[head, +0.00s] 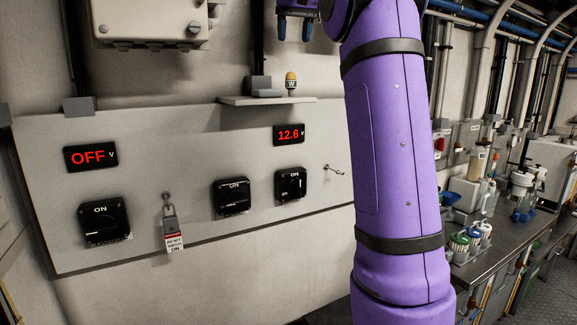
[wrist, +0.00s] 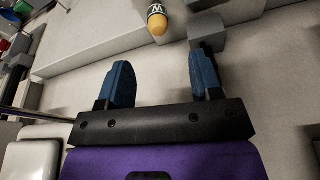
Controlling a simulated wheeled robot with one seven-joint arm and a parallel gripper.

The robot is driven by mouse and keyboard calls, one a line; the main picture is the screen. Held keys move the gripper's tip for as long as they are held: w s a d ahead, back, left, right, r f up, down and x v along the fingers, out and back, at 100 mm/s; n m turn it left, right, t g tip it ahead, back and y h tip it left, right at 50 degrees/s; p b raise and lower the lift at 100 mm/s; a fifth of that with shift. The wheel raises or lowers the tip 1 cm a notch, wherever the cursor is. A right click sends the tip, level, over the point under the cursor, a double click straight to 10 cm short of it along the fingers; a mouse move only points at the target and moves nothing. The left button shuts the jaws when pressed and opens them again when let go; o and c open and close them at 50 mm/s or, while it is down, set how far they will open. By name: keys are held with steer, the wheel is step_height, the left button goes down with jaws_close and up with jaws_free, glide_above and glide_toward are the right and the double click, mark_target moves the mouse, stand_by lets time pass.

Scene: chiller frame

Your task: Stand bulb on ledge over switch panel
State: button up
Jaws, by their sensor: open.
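The bulb (head: 291,82), with an orange dome and a dark band marked with a W, stands upright on the ledge (head: 240,101) over the switch panel (head: 150,125). In the wrist view the bulb (wrist: 157,22) shows at the top, beyond my fingertips and apart from them. My gripper (head: 294,27) is at the top of the head view, above the bulb. In the wrist view its two blue fingers (wrist: 160,75) are spread with nothing between them.
A grey box (head: 150,20) hangs on the wall at upper left. A padlock with a tag (head: 172,232) hangs between the switches. A cluttered bench (head: 500,230) runs along the right.

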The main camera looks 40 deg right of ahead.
steer(key=s+a+f+n+t, duration=0.1)
steer(key=s+a+f, duration=0.25)
steer(key=a, duration=0.25)
steer(key=s+a+f, duration=0.2)
steer(key=s+a, duration=0.2)
steer(key=a, duration=0.1)
steer(key=s+a+f+n, duration=0.1)
steer(key=s+a+f, duration=0.4)
steer(key=f, duration=0.3)
steer(key=s+a+f+n+y, duration=0.1)
steer(key=s+a+f, duration=0.5)
steer(key=s+f, duration=0.2)
steer(key=s+a+f+n+t, duration=0.1)
steer(key=s+a+f+n, duration=0.1)
steer(key=s+a+f, duration=0.3)
step_height(320, 180, down, 4)
steer(key=shift+s+a+f, duration=0.1)
steer(key=shift+s+a, duration=0.2)
steer(key=shift+s, duration=0.65)
